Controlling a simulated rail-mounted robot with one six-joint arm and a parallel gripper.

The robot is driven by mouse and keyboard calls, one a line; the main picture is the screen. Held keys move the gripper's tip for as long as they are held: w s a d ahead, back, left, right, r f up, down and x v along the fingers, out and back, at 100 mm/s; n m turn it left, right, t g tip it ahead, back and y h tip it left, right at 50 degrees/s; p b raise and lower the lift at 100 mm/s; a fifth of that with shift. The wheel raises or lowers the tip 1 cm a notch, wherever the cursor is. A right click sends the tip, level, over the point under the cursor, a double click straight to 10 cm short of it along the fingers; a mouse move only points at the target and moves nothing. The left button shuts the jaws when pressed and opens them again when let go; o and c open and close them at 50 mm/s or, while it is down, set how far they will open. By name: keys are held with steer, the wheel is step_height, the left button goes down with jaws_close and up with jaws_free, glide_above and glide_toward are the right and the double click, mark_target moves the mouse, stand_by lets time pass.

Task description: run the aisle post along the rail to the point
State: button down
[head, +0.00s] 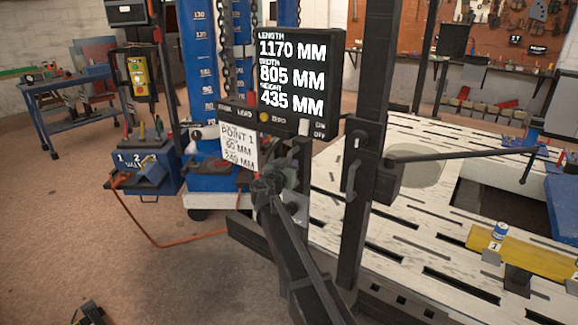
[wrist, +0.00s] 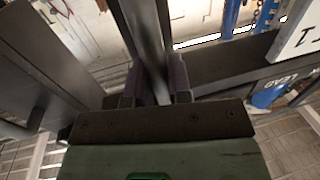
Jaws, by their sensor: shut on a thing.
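The tall dark post (head: 365,150) stands upright at the aisle side of the white slotted bench (head: 420,225). A dark side rail (head: 243,232) runs low along the bench edge. My gripper (head: 287,183) is left of the post, below the display. In the wrist view, my gripper (wrist: 155,92) is shut on a dark bar (wrist: 150,40), with one finger on each side. Whether this bar belongs to the post is unclear. A sheet (head: 239,147) reads POINT 1, 60 MM, 240 MM. No mark for the point shows on the rail.
A display (head: 296,75) reads length 1170, width 805, height 435 mm. A dark arm (head: 460,154) reaches from the post over the bench. A blue scaled tower (head: 200,65) and blue cabinet (head: 147,172) stand left. An orange hose (head: 150,239) crosses otherwise open floor.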

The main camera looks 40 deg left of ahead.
steer(key=shift+d, duration=0.1)
steer(key=c, duration=1.1)
jaws_free()
steer(key=v, duration=1.1)
steer(key=shift+w, duration=0.1)
